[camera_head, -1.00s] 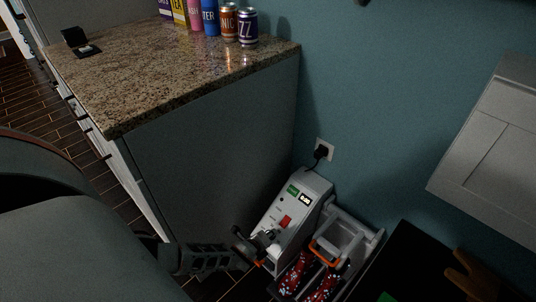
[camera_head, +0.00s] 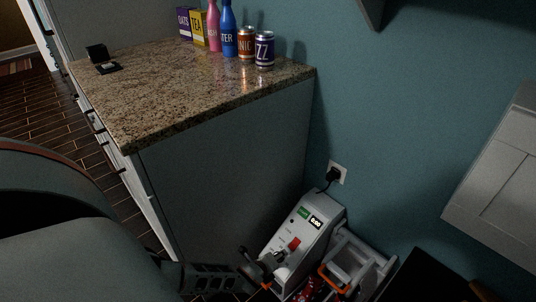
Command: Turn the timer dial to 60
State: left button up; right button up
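The white machine (camera_head: 314,238) stands low at the bottom centre, beside the cabinet. Its sloped panel has a green label (camera_head: 303,211), a small dark display (camera_head: 315,222) with digits too small to read surely, and a red switch (camera_head: 294,243). My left gripper (camera_head: 262,268) comes in from the left and is at the lower part of the panel, below the red switch. A grey knob-like part (camera_head: 279,257) shows at its fingertips and may be the timer dial. The fingers hide much of it, and I cannot tell whether they grip it. My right gripper is out of view.
A granite counter (camera_head: 190,95) with cans, bottles and boxes at its back stands left of the machine. A wall outlet (camera_head: 337,172) with a black plug is behind the machine. A white frame with orange parts adjoins it on the right. A pale wall cabinet (camera_head: 500,180) hangs at right.

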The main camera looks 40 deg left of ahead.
pick_arm(q)
jog(key=v, duration=1.1)
jog(key=shift+s, duration=0.1)
